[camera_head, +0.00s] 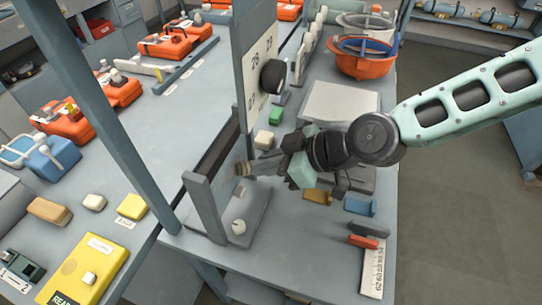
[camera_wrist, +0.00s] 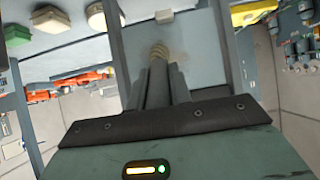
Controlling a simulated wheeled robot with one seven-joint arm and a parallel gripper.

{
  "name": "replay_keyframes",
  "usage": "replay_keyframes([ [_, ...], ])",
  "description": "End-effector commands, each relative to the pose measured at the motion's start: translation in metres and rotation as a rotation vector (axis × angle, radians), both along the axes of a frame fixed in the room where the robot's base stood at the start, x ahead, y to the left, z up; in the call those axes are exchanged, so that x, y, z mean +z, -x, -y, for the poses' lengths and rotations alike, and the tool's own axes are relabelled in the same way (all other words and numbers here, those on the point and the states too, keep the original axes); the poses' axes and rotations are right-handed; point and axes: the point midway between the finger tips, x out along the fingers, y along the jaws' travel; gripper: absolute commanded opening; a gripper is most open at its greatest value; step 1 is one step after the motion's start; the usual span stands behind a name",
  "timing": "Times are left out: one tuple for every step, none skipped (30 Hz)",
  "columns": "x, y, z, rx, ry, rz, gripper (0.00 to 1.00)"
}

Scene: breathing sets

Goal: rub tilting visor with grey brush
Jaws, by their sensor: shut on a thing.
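My gripper (camera_head: 284,166) is shut on the grey brush (camera_head: 262,167), whose handle points left toward the tilting visor (camera_head: 229,178). In the wrist view the brush's tan bristle tip (camera_wrist: 159,51) sticks out beyond the fingers. The visor is a pale grey-blue pane (camera_wrist: 208,75) between two side posts of a grey stand (camera_head: 205,208). A faint brownish smudge shows on the pane beside the bristles. The bristles are at or very close to the pane; I cannot tell whether they touch it. The fingers hide part of the brush handle.
An upright board (camera_head: 258,75) with a black knob stands behind the stand. A green block (camera_head: 275,116) and a cream block (camera_head: 264,140) lie near it.

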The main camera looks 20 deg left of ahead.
Motion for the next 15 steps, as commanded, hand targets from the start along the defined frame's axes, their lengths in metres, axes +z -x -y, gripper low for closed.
replay_keyframes([
  [0.000,0.001,0.000,0.000,0.000,0.000,0.00],
  [0.000,0.001,0.000,0.000,0.000,0.000,0.00],
  [0.000,0.003,0.000,0.001,0.001,0.001,0.00],
  [0.000,0.004,0.000,0.001,0.001,0.000,0.00],
  [0.000,0.006,0.000,0.001,0.001,0.000,0.00],
  [0.000,0.009,0.001,0.001,0.001,0.000,0.00],
  [-0.001,0.011,0.001,0.001,0.001,0.000,0.00],
  [-0.001,0.013,0.001,0.002,0.001,0.001,0.00],
  [-0.001,0.017,0.001,0.002,0.002,0.001,0.00],
  [-0.001,0.019,0.002,0.003,0.002,0.001,0.00],
  [-0.001,0.022,0.002,0.002,0.002,0.001,0.00],
  [-0.001,0.025,0.002,0.001,0.001,0.002,0.00],
  [-0.001,0.027,0.002,0.001,0.002,0.001,0.00],
  [-0.001,0.030,0.003,0.001,0.002,0.000,0.00],
  [-0.001,0.033,0.003,0.001,0.002,0.000,0.00],
])
